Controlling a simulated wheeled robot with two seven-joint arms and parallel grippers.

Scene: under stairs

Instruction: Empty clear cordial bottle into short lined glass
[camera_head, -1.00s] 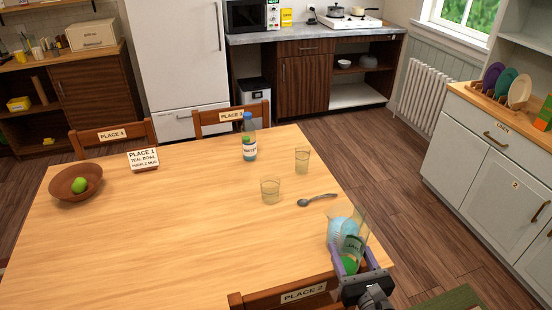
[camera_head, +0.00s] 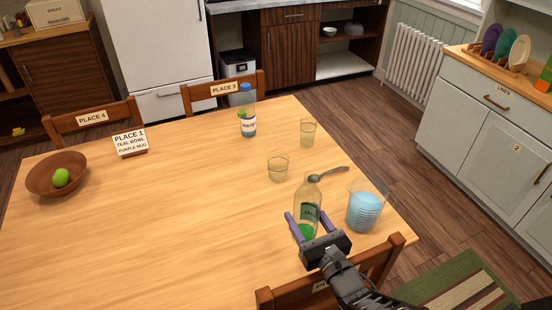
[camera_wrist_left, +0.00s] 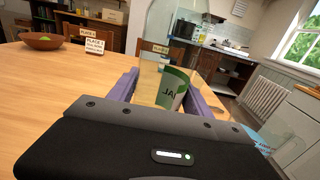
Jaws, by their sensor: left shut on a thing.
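A clear bottle (camera_head: 308,205) with a green-and-white label stands roughly upright in my left gripper (camera_head: 306,226), whose purple fingers are shut around its lower part. It also fills the middle of the left wrist view (camera_wrist_left: 170,85). Whether its base touches the table is hidden. A glass (camera_head: 278,168) stands a little beyond and left of the bottle. A second glass (camera_head: 308,132) stands farther back. I cannot tell from their size or surface which one is the short lined glass. My right gripper is not in view.
A blue-capped bottle (camera_head: 248,112), a place card (camera_head: 130,143) and a wooden bowl (camera_head: 57,176) stand farther off. The table's left-middle is clear.

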